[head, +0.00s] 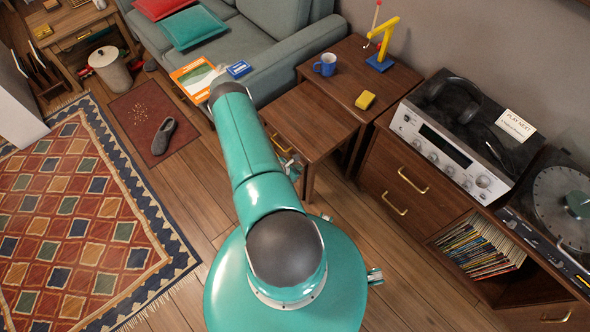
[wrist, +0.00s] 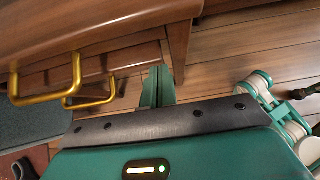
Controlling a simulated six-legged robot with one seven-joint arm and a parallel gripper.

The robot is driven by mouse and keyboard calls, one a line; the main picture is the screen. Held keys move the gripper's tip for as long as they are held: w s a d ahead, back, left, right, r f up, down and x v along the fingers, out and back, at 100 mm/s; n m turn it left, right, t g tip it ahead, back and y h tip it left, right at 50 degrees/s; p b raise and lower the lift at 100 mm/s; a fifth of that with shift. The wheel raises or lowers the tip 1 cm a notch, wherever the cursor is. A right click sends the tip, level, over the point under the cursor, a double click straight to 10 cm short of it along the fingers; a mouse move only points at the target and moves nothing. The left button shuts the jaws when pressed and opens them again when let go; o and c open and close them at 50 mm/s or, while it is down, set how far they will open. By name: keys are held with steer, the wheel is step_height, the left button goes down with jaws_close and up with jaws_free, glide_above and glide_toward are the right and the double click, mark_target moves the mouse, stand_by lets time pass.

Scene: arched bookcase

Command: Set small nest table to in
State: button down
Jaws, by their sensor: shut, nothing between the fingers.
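The small nest table (head: 312,118) stands in front of the larger nest table (head: 345,85) in the head view, its brown top lower and sticking out toward me. In the wrist view a wooden edge (wrist: 110,22) with gold handles (wrist: 95,97) fills the upper left, and a wooden leg comes down beside it. My gripper (wrist: 157,72) is shut and empty, its teal fingers close to the handles and leg; I cannot tell whether they touch.
A blue mug (head: 325,64), yellow sponge (head: 365,100) and yellow crane-like toy (head: 381,45) stand on the larger table. The drawer cabinet (head: 392,180) with the stereo is to the right, the sofa (head: 300,45) behind. A slipper (head: 163,136) lies on a mat. Floor toward the rug is clear.

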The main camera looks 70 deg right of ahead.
steer(key=shift+s+d, duration=0.3)
steer(key=shift+d, duration=0.3)
steer(key=shift+s+d, duration=0.3)
steer(key=shift+d, duration=0.25)
steer(key=shift+w+a, duration=0.1)
steer(key=shift+a, duration=0.05)
